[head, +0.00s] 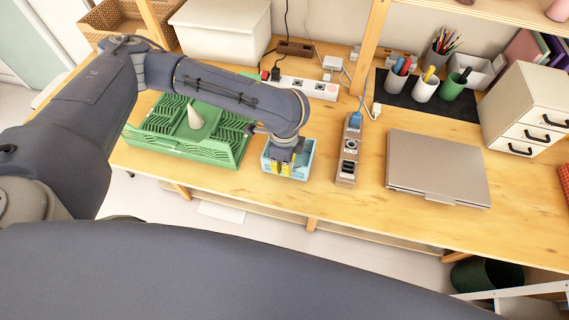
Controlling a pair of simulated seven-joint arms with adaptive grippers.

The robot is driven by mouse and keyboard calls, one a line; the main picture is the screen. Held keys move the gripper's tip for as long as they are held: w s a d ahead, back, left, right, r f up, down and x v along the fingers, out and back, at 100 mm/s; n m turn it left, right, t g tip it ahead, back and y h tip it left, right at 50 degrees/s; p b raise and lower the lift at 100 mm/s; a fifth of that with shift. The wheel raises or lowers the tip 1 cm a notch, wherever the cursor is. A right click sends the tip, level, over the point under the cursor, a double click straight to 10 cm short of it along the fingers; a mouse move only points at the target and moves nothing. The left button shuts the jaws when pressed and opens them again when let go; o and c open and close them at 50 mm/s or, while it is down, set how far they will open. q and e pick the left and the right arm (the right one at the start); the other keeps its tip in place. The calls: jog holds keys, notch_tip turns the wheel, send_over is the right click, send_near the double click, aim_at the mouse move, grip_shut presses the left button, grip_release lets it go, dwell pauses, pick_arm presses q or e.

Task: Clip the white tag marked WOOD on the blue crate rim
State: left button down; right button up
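The small light-blue crate (308,163) stands near the front edge of the wooden table, right of the green crate. My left gripper (284,168) is directly over the blue crate, pointing down, and covers much of it. Yellow patches show at its lower end, but I cannot tell whether its fingers are open or shut, or whether they hold anything. I cannot make out the white tag marked WOOD; the gripper may hide it. My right gripper is not in view.
A green slatted crate (232,150) with a pale cone (195,117) stands left. A power strip (348,150) and a closed laptop (437,167) lie right. Pen cups (425,88) and a drawer unit (528,108) stand farther back. Small clear gaps flank the blue crate.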

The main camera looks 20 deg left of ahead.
pick_arm(q)
jog(key=shift+f, duration=0.4)
dwell(1.1)
jog(key=c, duration=1.4)
grip_release()
jog(key=shift+r, duration=0.15)
notch_tip(320, 180, up, 12)
jog(key=shift+f, duration=0.15)
